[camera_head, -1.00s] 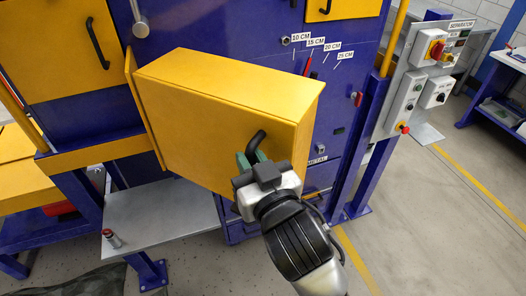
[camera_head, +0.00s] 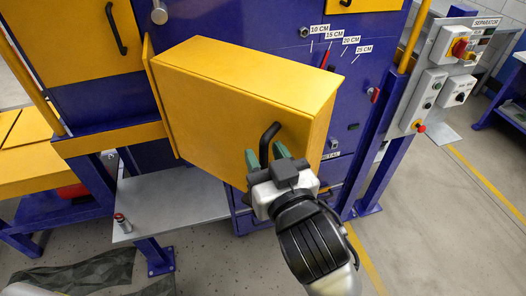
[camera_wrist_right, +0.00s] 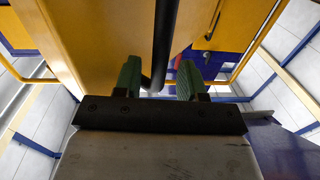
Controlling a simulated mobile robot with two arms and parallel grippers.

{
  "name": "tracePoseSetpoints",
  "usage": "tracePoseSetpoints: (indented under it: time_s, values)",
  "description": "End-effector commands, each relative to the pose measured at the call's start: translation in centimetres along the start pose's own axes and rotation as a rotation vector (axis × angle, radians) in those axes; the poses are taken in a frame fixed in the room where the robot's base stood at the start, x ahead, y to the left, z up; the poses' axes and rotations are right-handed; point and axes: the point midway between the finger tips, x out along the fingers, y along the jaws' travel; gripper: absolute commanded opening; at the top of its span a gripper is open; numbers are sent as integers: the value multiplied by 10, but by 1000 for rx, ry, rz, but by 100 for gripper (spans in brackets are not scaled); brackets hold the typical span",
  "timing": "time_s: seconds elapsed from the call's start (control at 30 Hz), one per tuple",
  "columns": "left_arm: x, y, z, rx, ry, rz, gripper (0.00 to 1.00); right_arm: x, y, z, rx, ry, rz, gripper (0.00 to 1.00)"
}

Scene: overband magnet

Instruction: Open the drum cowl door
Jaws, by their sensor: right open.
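The drum cowl door (camera_head: 235,105) is a yellow box-shaped cover at the front of the blue machine, with a yellow flange along its left edge. I cannot tell whether it stands slightly ajar. Its black bar handle (camera_head: 268,140) is near the lower right of the front face. My right gripper (camera_head: 267,158) is at the handle, with its green fingers spread. In the right wrist view the handle (camera_wrist_right: 163,40) runs between the two open fingers (camera_wrist_right: 159,80), with a gap on each side. My left gripper is not in view.
A grey metal shelf (camera_head: 170,203) with a small red-topped button (camera_head: 122,222) is below the cowl. A blue post (camera_head: 385,140) and a control panel (camera_head: 425,100) stand to the right. Open floor (camera_head: 440,220) lies at the lower right.

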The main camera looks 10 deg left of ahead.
Motion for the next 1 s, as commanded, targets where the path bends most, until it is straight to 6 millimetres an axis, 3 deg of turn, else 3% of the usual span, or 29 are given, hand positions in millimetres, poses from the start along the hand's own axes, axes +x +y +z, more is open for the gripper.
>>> tracePoseSetpoints:
  time_s: [0.2, 0.4, 1.0]
  values:
    - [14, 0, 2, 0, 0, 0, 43, -38, -1, 3, 3, 0, -2, 41]
    - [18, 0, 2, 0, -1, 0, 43, -58, -1, 2, 1, 0, -1, 41]
    - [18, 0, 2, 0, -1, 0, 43, -60, 1, 4, 2, -13, 5, 41]
